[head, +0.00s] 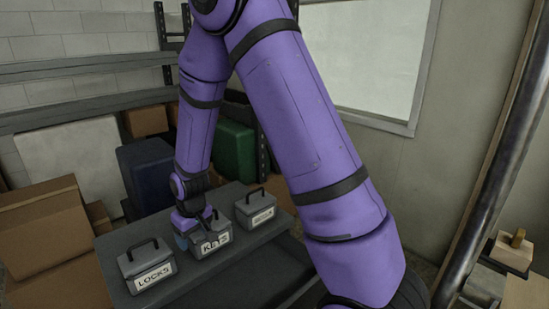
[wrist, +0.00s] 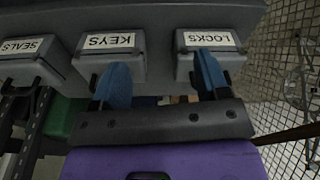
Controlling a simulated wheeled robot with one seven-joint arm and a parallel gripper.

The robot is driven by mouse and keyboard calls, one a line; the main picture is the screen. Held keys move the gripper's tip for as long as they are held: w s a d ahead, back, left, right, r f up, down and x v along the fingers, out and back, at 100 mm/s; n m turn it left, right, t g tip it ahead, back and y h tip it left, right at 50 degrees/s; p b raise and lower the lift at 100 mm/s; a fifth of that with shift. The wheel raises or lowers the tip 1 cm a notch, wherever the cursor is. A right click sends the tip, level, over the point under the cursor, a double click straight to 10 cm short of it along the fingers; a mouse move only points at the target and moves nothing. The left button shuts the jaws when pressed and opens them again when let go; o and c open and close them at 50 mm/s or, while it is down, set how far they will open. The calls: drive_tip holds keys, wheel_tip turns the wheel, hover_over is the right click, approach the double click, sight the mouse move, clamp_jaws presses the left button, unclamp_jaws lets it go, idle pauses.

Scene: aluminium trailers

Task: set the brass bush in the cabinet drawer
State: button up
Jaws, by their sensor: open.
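A small brass-coloured piece (head: 518,237), probably the brass bush, stands on a pale wooden block at the far right of the head view. My gripper (head: 192,232) is far from it, at the left, close by the grey box labelled KEYS (head: 212,243). In the wrist view my gripper (wrist: 160,78) has its blue fingers spread apart with nothing between them. The fingers lie near the KEYS box (wrist: 112,62) and the LOCKS box (wrist: 211,60); contact cannot be told. I cannot make out a cabinet drawer in either view.
A grey top (head: 189,288) carries the KEYS box, the LOCKS box (head: 146,268) and a third handled box (head: 254,211), labelled SEALS in the wrist view (wrist: 25,62). Cardboard boxes (head: 45,228) and shelving stand behind at left. A dark pole (head: 493,165) rises at right.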

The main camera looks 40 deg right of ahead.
drive_tip(key=s+d+r+t, duration=0.1)
drive_tip(key=s+r, duration=0.2)
drive_tip(key=r, duration=0.4)
drive_tip(key=s+d+r+m, duration=0.1)
drive_tip(key=s+r, duration=0.2)
drive_tip(key=r, duration=0.4)
drive_tip(key=s+d+r+t, duration=0.1)
drive_tip(key=s+r, duration=0.2)
drive_tip(key=r, duration=0.3)
drive_tip(key=s+d+r, duration=0.1)
drive_tip(key=s+r, duration=0.4)
drive_tip(key=s, duration=0.4)
drive_tip(key=s+d+r+m+t, duration=0.1)
drive_tip(key=s+r, duration=0.4)
drive_tip(key=s, duration=0.4)
drive_tip(key=shift+d+r+t, duration=0.15)
drive_tip(key=shift+r+t, duration=0.15)
drive_tip(key=shift+r, duration=0.05)
